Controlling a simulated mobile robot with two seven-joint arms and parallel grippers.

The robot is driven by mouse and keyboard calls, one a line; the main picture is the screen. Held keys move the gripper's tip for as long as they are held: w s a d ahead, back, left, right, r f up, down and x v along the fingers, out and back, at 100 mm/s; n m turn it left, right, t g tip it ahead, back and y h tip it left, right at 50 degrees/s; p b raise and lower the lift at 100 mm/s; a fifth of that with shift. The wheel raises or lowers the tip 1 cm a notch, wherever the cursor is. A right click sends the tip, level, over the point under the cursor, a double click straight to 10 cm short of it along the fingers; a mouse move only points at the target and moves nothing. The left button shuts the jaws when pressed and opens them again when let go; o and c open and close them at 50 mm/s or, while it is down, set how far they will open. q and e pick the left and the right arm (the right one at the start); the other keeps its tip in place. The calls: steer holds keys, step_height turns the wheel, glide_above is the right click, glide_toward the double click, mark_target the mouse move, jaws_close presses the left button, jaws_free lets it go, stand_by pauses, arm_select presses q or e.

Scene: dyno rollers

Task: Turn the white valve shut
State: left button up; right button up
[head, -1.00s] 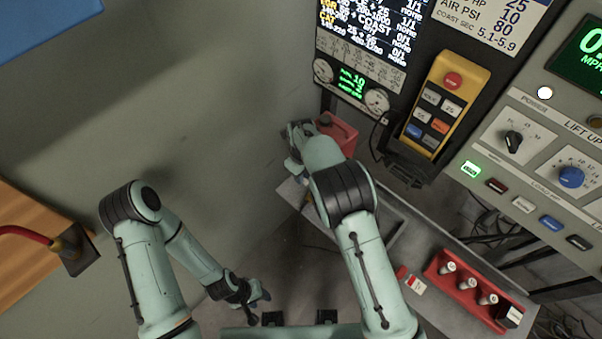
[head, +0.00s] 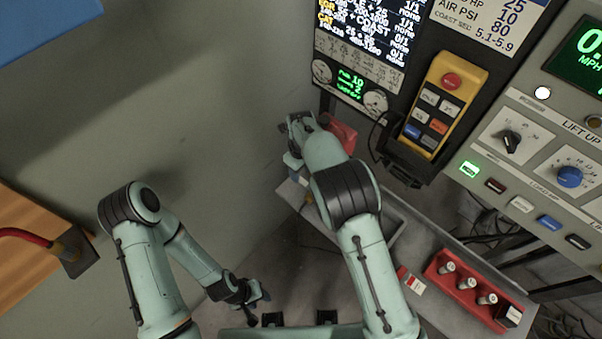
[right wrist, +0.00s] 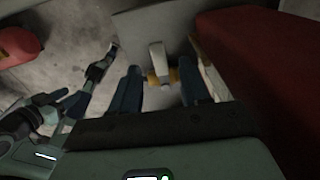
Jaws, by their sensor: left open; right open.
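The white valve (right wrist: 157,60) shows in the right wrist view as a white lever with a brass-coloured fitting below it. My right gripper (right wrist: 160,72) is open, with one dark finger on each side of the valve in that view. I cannot tell whether the fingers reach its depth or touch it. In the head view, my right gripper (head: 298,124) is at the back, left of a red object; I cannot make out the valve there. My left gripper (head: 252,293) is open and empty, low over the floor.
A red object (head: 343,134) stands beside my right gripper; a large red surface (right wrist: 265,75) fills the wrist view's right side. A yellow button pendant (head: 447,95) and control panel (head: 540,165) are at right. A grey bench (head: 400,215) holds a red tray (head: 460,292).

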mark_target(301, 179)
step_height(301, 179, up, 10)
steer(key=shift+r+p, duration=0.25)
steer(key=shift+p, duration=0.1)
stand_by(0.5)
